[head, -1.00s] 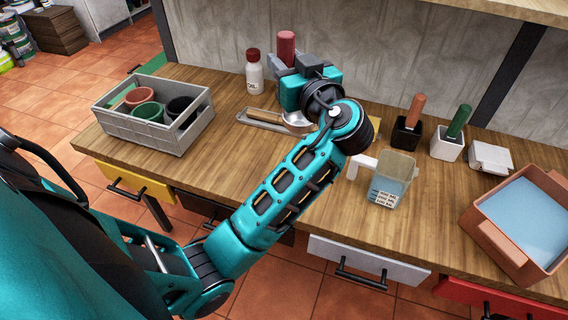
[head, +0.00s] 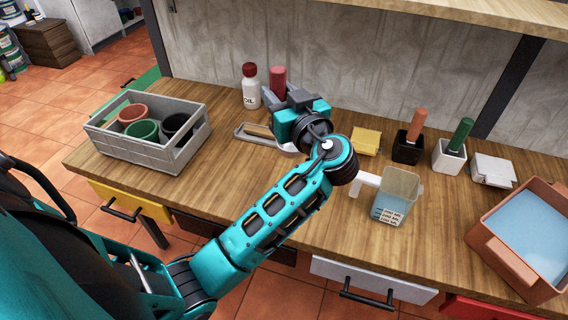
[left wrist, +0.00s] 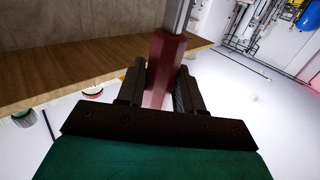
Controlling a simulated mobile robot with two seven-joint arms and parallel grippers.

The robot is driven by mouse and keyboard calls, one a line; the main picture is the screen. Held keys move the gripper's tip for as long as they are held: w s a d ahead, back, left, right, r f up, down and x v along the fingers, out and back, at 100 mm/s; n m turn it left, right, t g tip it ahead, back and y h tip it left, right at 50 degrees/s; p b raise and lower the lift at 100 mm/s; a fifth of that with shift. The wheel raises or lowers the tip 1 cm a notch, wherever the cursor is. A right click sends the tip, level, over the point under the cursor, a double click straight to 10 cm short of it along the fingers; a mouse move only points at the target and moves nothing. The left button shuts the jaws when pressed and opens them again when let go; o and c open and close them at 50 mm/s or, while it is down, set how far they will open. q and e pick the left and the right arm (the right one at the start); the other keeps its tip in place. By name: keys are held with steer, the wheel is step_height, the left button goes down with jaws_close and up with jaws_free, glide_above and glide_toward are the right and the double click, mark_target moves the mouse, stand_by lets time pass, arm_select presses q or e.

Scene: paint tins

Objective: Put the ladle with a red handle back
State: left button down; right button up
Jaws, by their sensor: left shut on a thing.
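My left gripper (head: 297,98) is shut on the red handle (head: 278,80) of the ladle. It is over the back of the workbench, right of the white bottle. The red end of the handle sticks up past the jaws. In the left wrist view the red handle (left wrist: 163,68) lies between the two fingers, with a metal shaft leading on from it. In the head view the ladle's bowl is mostly hidden behind my wrist. A light grey metal rest or tray (head: 243,133) lies on the bench beside and below the gripper. My right gripper is out of view.
A grey crate (head: 150,155) with several pots stands at left. A white bottle (head: 251,86) is close to the gripper. A yellow block (head: 367,142), black holder (head: 408,149), white holder (head: 448,158), clear jug (head: 397,190) and blue-filled bin (head: 495,258) stand to the right. The front middle is clear.

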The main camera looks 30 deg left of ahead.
arm_select(q)
step_height(320, 180, down, 11)
steer(key=shift+f, duration=0.1)
step_height(320, 180, down, 4)
steer(key=shift+r+b, duration=0.1)
steer(key=shift+b, duration=0.55)
steer(key=c, duration=0.7)
jaws_free()
steer(key=shift+c, duration=0.2)
